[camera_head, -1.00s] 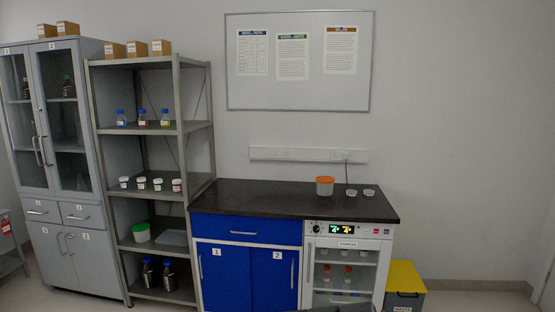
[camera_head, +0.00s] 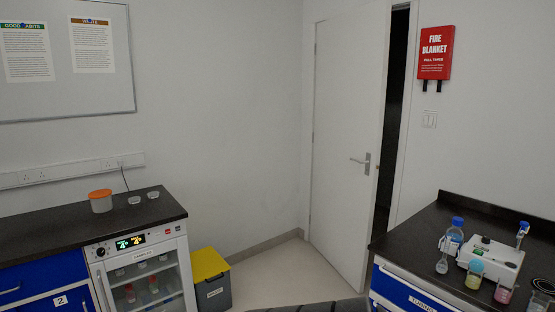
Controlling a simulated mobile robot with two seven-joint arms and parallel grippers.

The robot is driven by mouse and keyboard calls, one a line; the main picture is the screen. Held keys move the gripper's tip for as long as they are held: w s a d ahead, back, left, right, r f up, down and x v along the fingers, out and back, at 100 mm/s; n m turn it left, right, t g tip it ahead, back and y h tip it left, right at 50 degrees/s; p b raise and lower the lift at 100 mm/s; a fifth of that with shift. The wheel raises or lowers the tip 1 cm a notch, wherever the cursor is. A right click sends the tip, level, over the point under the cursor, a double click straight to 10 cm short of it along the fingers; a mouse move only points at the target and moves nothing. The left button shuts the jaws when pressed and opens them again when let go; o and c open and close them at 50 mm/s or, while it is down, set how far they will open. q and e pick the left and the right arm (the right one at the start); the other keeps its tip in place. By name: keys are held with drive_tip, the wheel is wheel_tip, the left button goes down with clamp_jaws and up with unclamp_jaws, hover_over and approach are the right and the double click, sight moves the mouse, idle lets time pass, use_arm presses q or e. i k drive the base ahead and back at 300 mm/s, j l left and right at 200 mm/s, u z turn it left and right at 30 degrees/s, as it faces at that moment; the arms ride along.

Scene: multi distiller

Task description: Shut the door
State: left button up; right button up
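The white door (camera_head: 345,120) stands in the far wall, right of centre in the head view. It is ajar: a dark gap (camera_head: 396,110) shows between its right edge and the door frame. Its metal lever handle (camera_head: 362,160) is on the right side of the door, near the gap. The hinge side is at the left. Neither of my grippers shows in the view. A dark shape at the bottom edge of the picture cannot be made out clearly.
A dark-topped bench (camera_head: 440,217) with bottles and a white device (camera_head: 491,258) stands at right, partly in front of the gap. A yellow-lidded bin (camera_head: 214,290) and a glass-fronted cabinet (camera_head: 145,275) stand at left. Clear floor (camera_head: 280,272) lies between.

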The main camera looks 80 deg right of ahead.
sight(352, 50)
drive_tip(key=l+z, duration=0.15)
drive_tip(key=z, duration=0.3)
drive_tip(key=l+z, duration=0.1)
drive_tip(key=z, duration=0.3)
drive_tip(key=i+l+z, duration=0.1)
drive_tip(key=z, duration=0.35)
drive_tip(key=i+l+z, duration=0.1)
drive_tip(key=z, duration=0.35)
drive_tip(key=i+l+z, duration=0.15)
drive_tip(key=i+z, duration=0.25)
drive_tip(key=i+l+z, duration=0.1)
drive_tip(key=z, duration=0.3)
drive_tip(key=i+j+z, duration=0.1)
drive_tip(key=i+z, duration=0.25)
drive_tip(key=i+j+z, duration=0.2)
drive_tip(key=i+z, duration=0.2)
